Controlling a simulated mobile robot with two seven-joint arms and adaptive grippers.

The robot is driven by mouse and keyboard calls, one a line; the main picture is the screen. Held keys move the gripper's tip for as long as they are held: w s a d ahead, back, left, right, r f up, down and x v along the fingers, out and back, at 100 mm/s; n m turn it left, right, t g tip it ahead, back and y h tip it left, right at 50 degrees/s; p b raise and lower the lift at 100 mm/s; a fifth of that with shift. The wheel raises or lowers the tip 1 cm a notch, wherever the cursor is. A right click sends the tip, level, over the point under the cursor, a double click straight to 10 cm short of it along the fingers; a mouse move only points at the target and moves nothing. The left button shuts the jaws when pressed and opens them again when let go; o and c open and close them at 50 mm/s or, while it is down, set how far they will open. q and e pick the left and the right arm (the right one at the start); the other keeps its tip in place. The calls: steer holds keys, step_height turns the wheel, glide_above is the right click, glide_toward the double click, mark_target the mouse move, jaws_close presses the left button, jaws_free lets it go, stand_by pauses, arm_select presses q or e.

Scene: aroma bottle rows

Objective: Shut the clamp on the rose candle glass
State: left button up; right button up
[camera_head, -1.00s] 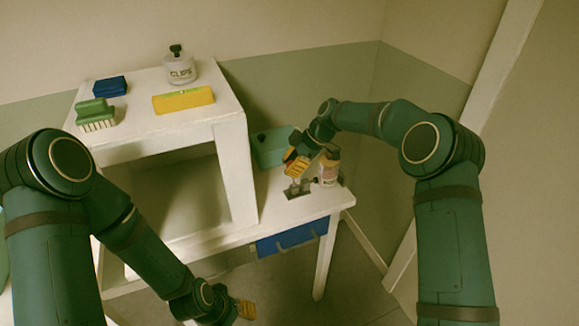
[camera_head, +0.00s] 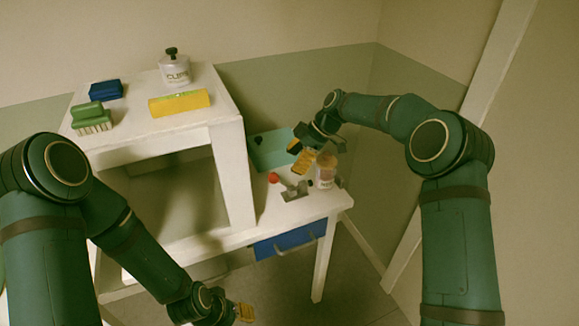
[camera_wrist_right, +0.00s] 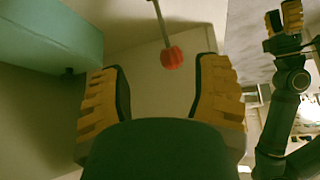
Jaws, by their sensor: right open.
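The rose candle glass (camera_head: 325,173), a pinkish jar with a pale label, stands upright near the right end of the lower table. Beside it on the left is the metal clamp (camera_head: 294,191) on a plate. Its handle ends in a red knob (camera_head: 273,177), which leans left, away from the glass. Whether the clamp touches the glass is unclear. My right gripper (camera_head: 303,160) is open above the clamp, holding nothing. In the right wrist view, the red knob (camera_wrist_right: 172,57) shows beyond the parted fingers. My left gripper (camera_head: 245,312) hangs low in front; its opening is unclear.
A teal box (camera_head: 270,150) stands behind the clamp. A white raised shelf to the left carries a green brush (camera_head: 92,117), a blue block (camera_head: 105,90), a yellow block (camera_head: 180,102) and a labelled jar (camera_head: 175,72). A blue drawer (camera_head: 290,240) hangs below the table.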

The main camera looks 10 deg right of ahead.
steer(key=v, duration=0.8)
steer(key=shift+d+r, duration=0.1)
steer(key=shift+d, duration=0.1)
